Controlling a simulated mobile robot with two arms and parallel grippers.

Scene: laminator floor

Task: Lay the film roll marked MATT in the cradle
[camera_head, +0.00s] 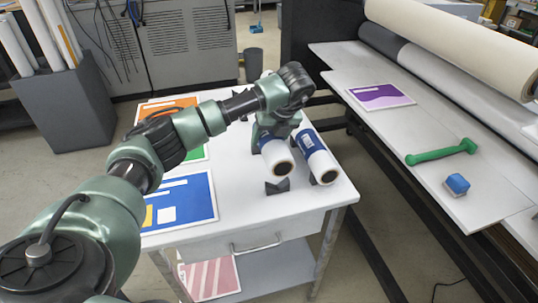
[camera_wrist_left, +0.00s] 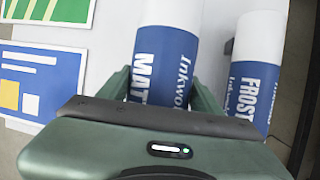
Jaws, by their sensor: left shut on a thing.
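The film roll marked MATT (camera_wrist_left: 160,75) is white with a blue label. It also shows in the head view (camera_head: 276,158), lying lengthwise over the white table. My left gripper (camera_head: 274,128) is shut on it from above, with a finger on each side of the label in the left wrist view (camera_wrist_left: 160,92). A dark notched rest (camera_head: 277,186) shows just below the roll's near end; I cannot tell whether they touch. A second roll, marked FROST (camera_wrist_left: 258,70), lies beside it on the right, also in the head view (camera_head: 318,158). I cannot tell which part is the cradle. My right gripper is out of view.
The white table (camera_head: 240,215) carries a blue sheet (camera_head: 190,200) and other printed sheets at left. The laminator at right has large rollers (camera_head: 450,40) and a pale bed (camera_head: 425,130) holding a purple sheet (camera_head: 382,96), a green tool (camera_head: 440,152) and a blue block (camera_head: 457,184).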

